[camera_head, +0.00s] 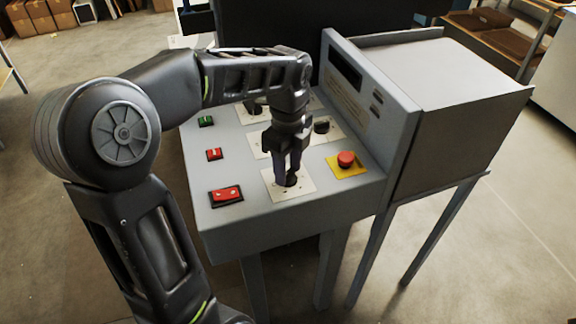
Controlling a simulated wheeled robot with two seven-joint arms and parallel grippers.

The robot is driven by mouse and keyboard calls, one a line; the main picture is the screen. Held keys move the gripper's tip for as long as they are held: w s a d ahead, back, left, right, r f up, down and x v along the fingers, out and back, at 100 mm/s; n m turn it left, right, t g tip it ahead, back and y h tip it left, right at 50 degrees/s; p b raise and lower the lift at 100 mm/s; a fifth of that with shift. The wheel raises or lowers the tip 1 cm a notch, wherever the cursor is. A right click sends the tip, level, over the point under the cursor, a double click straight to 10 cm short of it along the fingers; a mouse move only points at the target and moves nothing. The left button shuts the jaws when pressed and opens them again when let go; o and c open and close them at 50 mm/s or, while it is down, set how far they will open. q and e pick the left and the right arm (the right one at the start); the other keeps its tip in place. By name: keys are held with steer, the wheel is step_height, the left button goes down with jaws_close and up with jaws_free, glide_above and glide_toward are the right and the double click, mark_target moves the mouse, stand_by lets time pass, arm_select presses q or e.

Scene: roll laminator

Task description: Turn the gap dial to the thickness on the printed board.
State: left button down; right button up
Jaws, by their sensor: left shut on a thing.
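The control panel (245,228) of the grey machine has several black dials on white plates. My left gripper (290,178) points down at the front dial (292,181) and is shut on it. The dial stands on its white plate (305,189), and the fingers hide most of it. Its pointer and scale marks cannot be read, nor can I tell which dial is the gap dial. A second dial (322,126) is behind to the right, and another (255,109) is farther back, partly behind my arm. I see no clearly readable thickness. My right gripper is not in view.
A red mushroom button (346,159) on a yellow plate is close right of the gripper. A red rocker switch (226,195), a small red switch (214,154) and a green one (205,121) line the left. The upright panel (385,125) with a dark display (344,65) rises at the right.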

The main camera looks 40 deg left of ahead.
mark_target(288, 172)
arm_select(q)
steer(key=m, duration=0.6)
steer(key=shift+m+p, duration=0.3)
steer(key=shift+m, duration=0.1)
steer(key=c, duration=0.8)
jaws_free()
steer(key=shift+c, duration=0.2)
step_height(288, 172, up, 8)
steer(key=shift+f, duration=0.1)
